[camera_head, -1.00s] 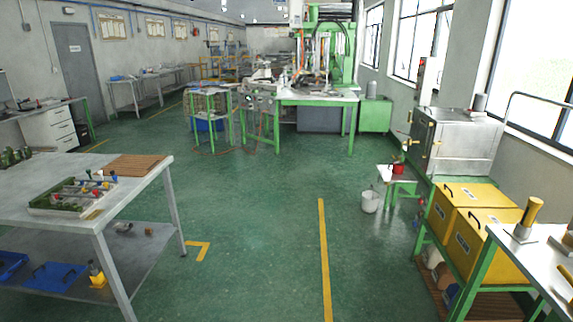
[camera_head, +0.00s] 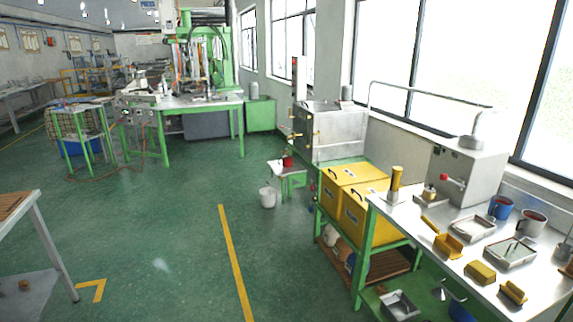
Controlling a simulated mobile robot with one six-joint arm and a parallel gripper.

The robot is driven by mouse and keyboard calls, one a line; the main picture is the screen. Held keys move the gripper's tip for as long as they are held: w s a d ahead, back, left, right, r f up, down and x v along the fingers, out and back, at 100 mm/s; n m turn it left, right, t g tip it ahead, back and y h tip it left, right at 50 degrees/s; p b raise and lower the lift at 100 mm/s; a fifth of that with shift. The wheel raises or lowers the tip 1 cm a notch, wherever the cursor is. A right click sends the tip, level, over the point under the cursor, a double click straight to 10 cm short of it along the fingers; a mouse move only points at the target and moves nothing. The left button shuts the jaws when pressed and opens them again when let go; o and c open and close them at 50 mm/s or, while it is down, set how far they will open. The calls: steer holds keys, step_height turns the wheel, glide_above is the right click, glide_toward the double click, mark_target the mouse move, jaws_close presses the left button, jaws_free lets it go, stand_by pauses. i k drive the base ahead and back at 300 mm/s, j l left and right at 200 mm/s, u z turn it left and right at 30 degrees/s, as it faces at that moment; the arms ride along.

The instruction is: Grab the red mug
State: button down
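A small red object (camera_head: 287,160), which may be the red mug, stands on a low white-topped stool (camera_head: 276,167) with green legs in the middle distance. It is too small to make out a handle. On the metal table (camera_head: 405,228) at right, a blue mug (camera_head: 500,208) stands near the back edge. Beside it is a greyish mug (camera_head: 531,222) with a reddish inside. My gripper is not in view.
Two yellow boxes (camera_head: 368,215) sit on a green rack left of the metal table, which also holds trays and yellow tools. A white bucket (camera_head: 267,197) stands on the floor by the stool. The green floor (camera_head: 175,235) at centre left is open.

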mark_target(285, 162)
steer(key=i+j+u, duration=0.1)
steer(key=i+u, duration=0.35)
steer(key=i, duration=1.7)
steer(key=i+z, duration=0.15)
steer(key=i, duration=1.2)
steer(key=i+j+z, duration=0.1)
steer(key=i, duration=0.6)
steer(key=i+j+z, duration=0.1)
steer(key=i, duration=0.6)
steer(key=i+j+z, duration=0.25)
steer(key=i+z, duration=0.15)
steer(key=i, duration=0.2)
steer(key=i+j+z, duration=0.45)
steer(key=i, duration=0.15)
